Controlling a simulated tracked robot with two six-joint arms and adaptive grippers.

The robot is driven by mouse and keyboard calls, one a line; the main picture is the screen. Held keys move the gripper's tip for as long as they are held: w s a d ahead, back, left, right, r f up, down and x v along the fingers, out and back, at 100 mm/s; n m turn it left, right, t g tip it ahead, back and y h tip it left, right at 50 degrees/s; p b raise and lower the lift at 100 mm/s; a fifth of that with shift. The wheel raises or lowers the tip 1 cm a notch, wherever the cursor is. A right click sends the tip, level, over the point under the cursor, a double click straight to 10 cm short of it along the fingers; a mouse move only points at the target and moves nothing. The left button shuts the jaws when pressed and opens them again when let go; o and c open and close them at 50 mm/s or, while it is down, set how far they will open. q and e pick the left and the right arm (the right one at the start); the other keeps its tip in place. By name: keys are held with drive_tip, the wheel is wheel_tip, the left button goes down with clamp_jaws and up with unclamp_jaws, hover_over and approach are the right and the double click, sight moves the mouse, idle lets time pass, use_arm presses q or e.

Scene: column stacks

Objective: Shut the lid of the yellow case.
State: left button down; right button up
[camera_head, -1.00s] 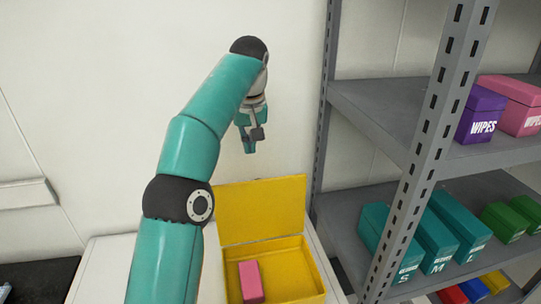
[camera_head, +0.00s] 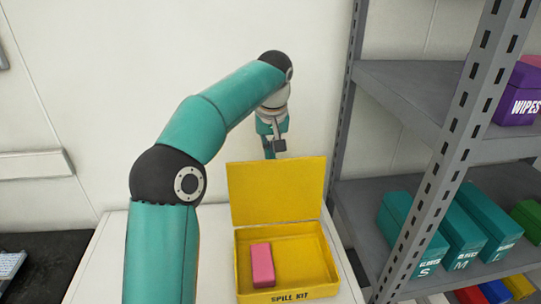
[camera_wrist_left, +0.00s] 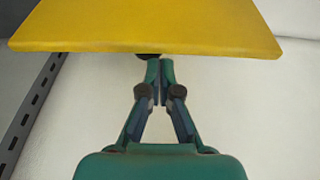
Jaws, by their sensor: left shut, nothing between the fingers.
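The yellow case (camera_head: 287,295), marked SPILL KIT, stands on a white surface with its front toward me. Its lid (camera_head: 277,192) is open and stands up at the back. A pink block (camera_head: 262,265) lies inside, left of the middle. My left gripper (camera_head: 270,154) is shut and empty, pointing down at the lid's top edge, near its middle. In the left wrist view the shut fingertips (camera_wrist_left: 160,68) are close to the edge of the yellow lid (camera_wrist_left: 150,28). I cannot tell whether they touch it. My right gripper is not in view.
A grey metal shelf rack (camera_head: 405,85) stands to the right, close to the case, with teal boxes (camera_head: 412,230) and a purple wipes box (camera_head: 517,95). A white wall is behind. The white tabletop (camera_head: 108,250) shows bare at left, partly behind my arm.

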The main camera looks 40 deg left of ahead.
use_arm(q)
drive_tip(key=shift+s+d, duration=0.35)
drive_tip(key=shift+d, duration=0.05)
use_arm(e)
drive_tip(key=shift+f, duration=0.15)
